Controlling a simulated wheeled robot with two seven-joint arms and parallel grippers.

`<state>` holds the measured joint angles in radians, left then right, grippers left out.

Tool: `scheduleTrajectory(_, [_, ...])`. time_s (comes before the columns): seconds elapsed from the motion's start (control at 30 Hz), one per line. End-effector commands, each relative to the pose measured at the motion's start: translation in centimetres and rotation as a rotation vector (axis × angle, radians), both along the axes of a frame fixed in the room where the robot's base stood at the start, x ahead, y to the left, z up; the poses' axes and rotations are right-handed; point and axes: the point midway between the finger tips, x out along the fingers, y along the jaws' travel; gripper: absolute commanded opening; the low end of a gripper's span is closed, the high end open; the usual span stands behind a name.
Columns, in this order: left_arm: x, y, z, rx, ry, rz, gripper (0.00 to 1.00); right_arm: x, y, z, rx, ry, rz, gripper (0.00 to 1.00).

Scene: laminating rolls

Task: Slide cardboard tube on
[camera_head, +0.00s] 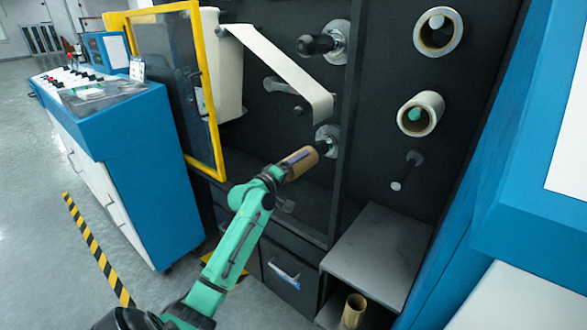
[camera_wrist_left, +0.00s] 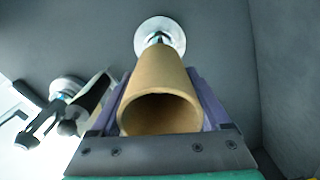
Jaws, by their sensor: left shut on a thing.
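A brown cardboard tube (camera_head: 301,162) is held in my left gripper (camera_head: 291,167), in front of the dark machine panel. In the left wrist view the tube (camera_wrist_left: 160,92) lies between the two purple fingers of the left gripper (camera_wrist_left: 168,105), its open end facing the camera. Its far end is at or near a spindle with a round pale flange (camera_wrist_left: 160,32); the spindle's flange also shows in the head view (camera_head: 328,140). I cannot tell whether the tube is around the spindle's tip. My right gripper is not in view.
Above is another spindle (camera_head: 318,45), with a white film strip (camera_head: 285,68) hanging nearby. Rolls (camera_head: 420,114) hang on the right panel. A second cardboard tube (camera_head: 353,311) stands on the low shelf. A yellow-framed door (camera_head: 216,120) stands open at left.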

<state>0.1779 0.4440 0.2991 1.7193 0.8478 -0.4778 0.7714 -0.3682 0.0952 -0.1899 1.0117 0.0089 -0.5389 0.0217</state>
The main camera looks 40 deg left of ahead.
Motion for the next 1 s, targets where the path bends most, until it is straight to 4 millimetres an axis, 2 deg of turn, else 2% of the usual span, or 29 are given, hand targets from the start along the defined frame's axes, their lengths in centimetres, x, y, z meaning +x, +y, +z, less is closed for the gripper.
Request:
scheduleTrajectory(0.43, [3.4,0.1,0.0,0.0,-0.002,0.0,0.24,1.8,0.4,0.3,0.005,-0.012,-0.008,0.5])
scheduleTrajectory(1.0, [7.4,0.2,-0.2,0.0,-0.002,0.0,0.24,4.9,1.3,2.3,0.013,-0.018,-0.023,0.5])
